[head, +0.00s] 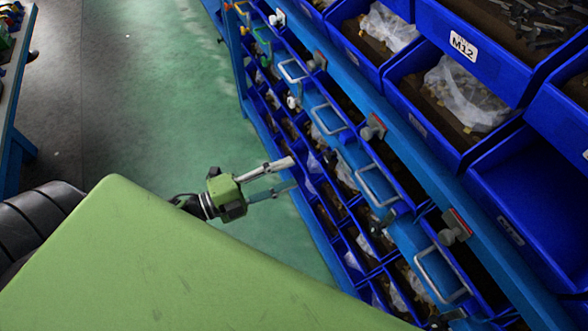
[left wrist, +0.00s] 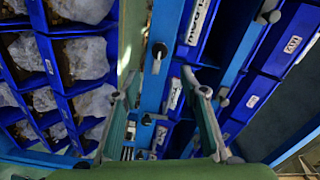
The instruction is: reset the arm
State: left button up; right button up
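My left gripper (head: 293,173) reaches in from the left in the head view, green with two pale fingers. Its fingers point right toward the blue bin rack, and they are spread apart with nothing seen between them. In the left wrist view the gripper (left wrist: 159,85) also shows open, its two fingers at either side with blue rack parts beyond the gap. I cannot tell whether a fingertip touches the rack. My right gripper is in neither view.
A blue rack (head: 355,75) with several bins and metal handles fills the right side. One bin (head: 445,105) holds a clear plastic bag; an empty blue bin (head: 530,190) sits at far right. The green floor (head: 150,90) is open left of the rack. A blue-legged bench (head: 12,100) stands at far left.

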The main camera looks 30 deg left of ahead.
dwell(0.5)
pick_arm(q)
jog(key=s+a+f+n+g+y, duration=0.1)
jog(key=a+f+n+y, duration=0.25)
jog(key=f, duration=0.45)
jog(key=s+a+f+n+y, duration=0.1)
jog(key=a+f+n+y, duration=0.2)
jog(key=f, duration=0.6)
jog(key=s+a+f+n+g+y, duration=0.1)
jog(key=a+f+n+y, duration=0.15)
jog(key=f+n, duration=0.4)
jog(key=s+d+f+n+g+y, duration=0.2)
jog(key=s+f+n+g, duration=0.35)
jog(key=s+f, duration=1.3)
jog(key=s+d+f+n+g, duration=0.1)
jog(key=s+d+f+g, duration=0.1)
jog(key=s, duration=0.4)
jog(key=s+d+f+g, duration=0.3)
jog(key=s+f, duration=0.2)
jog(key=s, duration=0.1)
jog(key=shift+d+f+n+g, duration=0.15)
jog(key=shift+n+g, duration=0.2)
